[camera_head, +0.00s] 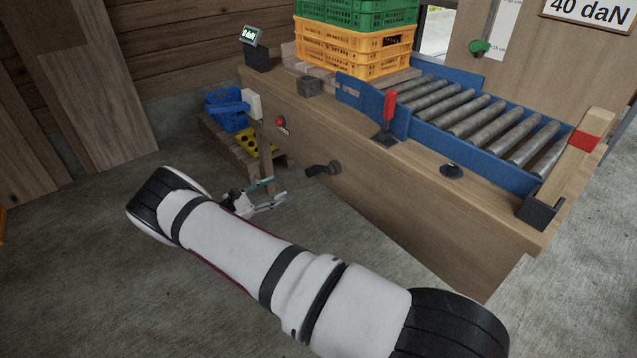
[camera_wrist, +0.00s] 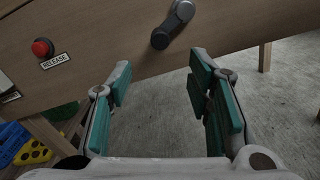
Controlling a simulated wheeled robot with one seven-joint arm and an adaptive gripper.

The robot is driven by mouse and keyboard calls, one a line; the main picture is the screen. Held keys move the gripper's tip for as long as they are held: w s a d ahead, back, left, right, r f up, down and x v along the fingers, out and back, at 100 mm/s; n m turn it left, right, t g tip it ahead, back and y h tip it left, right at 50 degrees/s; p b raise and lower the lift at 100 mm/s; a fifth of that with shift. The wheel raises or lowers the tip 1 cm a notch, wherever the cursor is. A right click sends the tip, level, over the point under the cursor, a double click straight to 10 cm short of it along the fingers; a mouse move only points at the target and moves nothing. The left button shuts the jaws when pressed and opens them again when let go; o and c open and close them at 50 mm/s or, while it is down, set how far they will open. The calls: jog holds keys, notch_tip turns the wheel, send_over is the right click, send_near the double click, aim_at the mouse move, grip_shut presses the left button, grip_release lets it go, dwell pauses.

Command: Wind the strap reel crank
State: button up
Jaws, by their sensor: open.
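A dark crank (camera_head: 324,169) sits on the front wooden panel of the bench, below its top. In the wrist view the crank (camera_wrist: 173,24) shows at the top centre, with a round hub at its upper right and a knob end at its lower left. My gripper (camera_head: 277,192) is open and empty, in front of the panel and to the left of the crank. In the wrist view the teal pads of my gripper (camera_wrist: 160,82) stand wide apart, with the crank beyond them and not between them. The strap itself is not clearly visible.
A red button (camera_wrist: 42,47) labelled RELEASE is left of the crank. The wooden bench (camera_head: 440,235) carries a roller conveyor (camera_head: 480,115), stacked crates (camera_head: 355,50) and a red-handled lever (camera_head: 389,110). A blue crate (camera_head: 228,112) stands at left. Concrete floor in front is clear.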

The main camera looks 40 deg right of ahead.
aim_at(307, 174)
jog(key=d+b, duration=0.2)
jog(key=d, duration=1.1)
jog(key=shift+d+b, duration=0.35)
jog(key=shift+d, duration=0.05)
grip_shut()
